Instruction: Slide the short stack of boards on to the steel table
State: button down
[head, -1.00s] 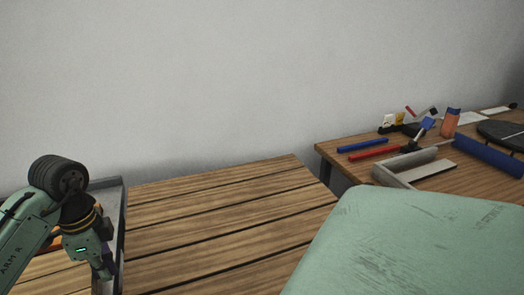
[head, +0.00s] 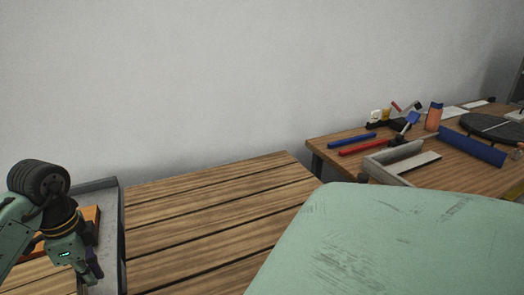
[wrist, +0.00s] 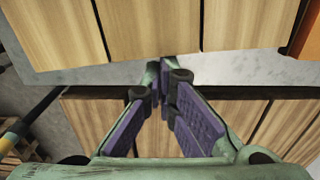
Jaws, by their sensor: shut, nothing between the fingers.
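My gripper (head: 92,266) is at the lower left of the head view, over or beside a grey metal edge. In the wrist view the purple-padded fingers of my gripper (wrist: 160,78) meet at their tips, shut and empty. An orange-brown board (head: 90,214) shows partly behind my wrist, inside the grey metal frame (head: 113,235); I cannot tell whether it belongs to the short stack. An orange sliver (wrist: 306,34) shows at the right edge of the wrist view. I cannot make out the whole stack, and cannot tell whether the grey frame is the steel table.
A slatted wooden surface (head: 200,215) lies right of the grey frame and is bare. A wooden workbench (head: 455,175) at the right holds a blue bar (head: 352,141), a red bar (head: 362,147), a blue roll (head: 471,147) and an orange bottle (head: 433,117). A grey wall stands behind.

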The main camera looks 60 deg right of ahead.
jog(key=shift+w+a, duration=0.3)
jog(key=shift+a, duration=0.15)
jog(key=shift+s+d, duration=0.65)
jog(key=shift+d, duration=0.2)
notch_tip(320, 180, up, 6)
dwell(0.4)
